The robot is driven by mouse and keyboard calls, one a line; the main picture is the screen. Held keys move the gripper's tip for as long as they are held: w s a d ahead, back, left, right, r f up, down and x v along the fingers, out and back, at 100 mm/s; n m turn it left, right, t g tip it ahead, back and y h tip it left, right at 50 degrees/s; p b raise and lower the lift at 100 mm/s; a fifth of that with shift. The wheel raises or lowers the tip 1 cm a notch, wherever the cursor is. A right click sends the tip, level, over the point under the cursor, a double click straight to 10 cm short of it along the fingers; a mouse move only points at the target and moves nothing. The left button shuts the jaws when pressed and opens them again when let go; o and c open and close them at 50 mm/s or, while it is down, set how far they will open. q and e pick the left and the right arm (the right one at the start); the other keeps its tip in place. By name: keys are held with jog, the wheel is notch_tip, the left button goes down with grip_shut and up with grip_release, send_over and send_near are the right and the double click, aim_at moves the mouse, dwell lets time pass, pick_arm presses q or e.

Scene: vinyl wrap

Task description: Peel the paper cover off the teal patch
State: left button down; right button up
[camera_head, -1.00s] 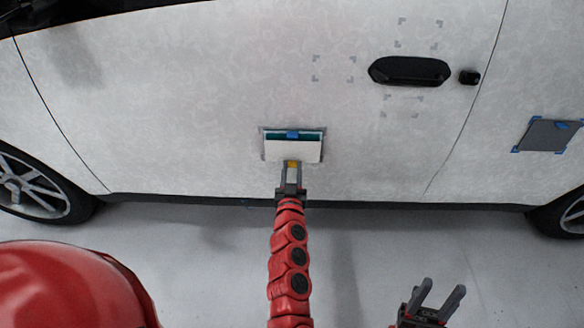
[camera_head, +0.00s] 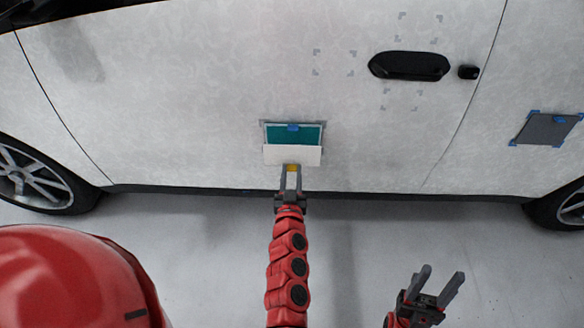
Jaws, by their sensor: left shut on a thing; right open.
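The teal patch (camera_head: 308,136) is on the lower part of the white car door, with a piece of blue tape (camera_head: 293,127) at its top edge. Its upper part is bare teal. The white paper cover (camera_head: 300,155) hangs over its lower part. My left gripper (camera_head: 292,170) is shut at the bottom of the cover, with a yellow tab (camera_head: 292,167) between its fingers. My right gripper (camera_head: 443,286) is open and empty, low on the right, well away from the door.
A dark grey patch (camera_head: 545,130) with blue tape corners is on the door panel at the right. A black door handle (camera_head: 408,66) is above, with grey corner marks around it. The floor below the car is clear.

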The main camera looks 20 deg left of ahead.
pick_arm(q)
jog(key=shift+p+v, duration=0.55)
jog(key=shift+v, duration=0.85)
jog(key=s+r+m+h+p, duration=0.1)
jog(key=s+r+h+p, duration=0.1)
jog(key=r+p, duration=0.8)
jog(key=s+r+m+h+p, duration=0.2)
jog(key=s+r+h+p, duration=0.1)
jog(key=r+p, duration=0.7)
jog(key=shift+s+d+t+p, duration=0.25)
jog(key=shift+s+p, duration=0.5)
jog(key=shift+p, duration=0.5)
